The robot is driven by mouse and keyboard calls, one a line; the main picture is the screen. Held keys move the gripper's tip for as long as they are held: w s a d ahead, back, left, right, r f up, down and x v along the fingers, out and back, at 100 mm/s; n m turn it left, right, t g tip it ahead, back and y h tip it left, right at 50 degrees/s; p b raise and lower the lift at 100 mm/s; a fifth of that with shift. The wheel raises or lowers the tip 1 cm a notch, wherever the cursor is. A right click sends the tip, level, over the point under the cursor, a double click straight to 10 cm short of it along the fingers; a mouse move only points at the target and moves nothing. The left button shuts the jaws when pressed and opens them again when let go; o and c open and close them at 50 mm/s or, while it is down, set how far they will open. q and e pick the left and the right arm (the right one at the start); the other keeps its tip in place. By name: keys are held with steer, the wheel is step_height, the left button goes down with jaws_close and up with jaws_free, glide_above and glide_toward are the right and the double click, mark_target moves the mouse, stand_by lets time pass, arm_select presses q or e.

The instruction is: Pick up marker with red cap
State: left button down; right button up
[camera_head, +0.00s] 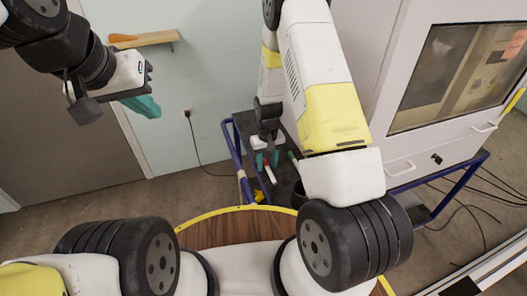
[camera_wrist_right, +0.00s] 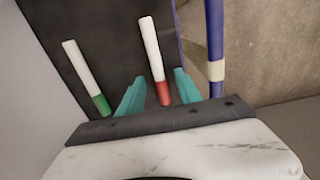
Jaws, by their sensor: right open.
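The marker with red cap (camera_wrist_right: 153,50) has a white body and lies on a dark surface. In the right wrist view its red end shows between the two teal fingers of my right gripper (camera_wrist_right: 158,92), which is open. There is a gap on both sides; how far the fingertips are above it, I cannot tell. In the head view my right gripper (camera_head: 268,157) points down over the dark cart, just above the white marker (camera_head: 269,175). My left gripper (camera_head: 142,105) is raised at the upper left, far from the cart; its finger gap is not clear.
A marker with green cap (camera_wrist_right: 83,74) lies left of the fingers in the wrist view. The dark cart shelf (camera_head: 247,128) has a blue frame (camera_wrist_right: 215,25). A dark round container (camera_head: 298,193) is close by. A white cabinet (camera_head: 405,165) stands to the right.

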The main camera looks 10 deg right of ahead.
jaws_close()
stand_by(0.6)
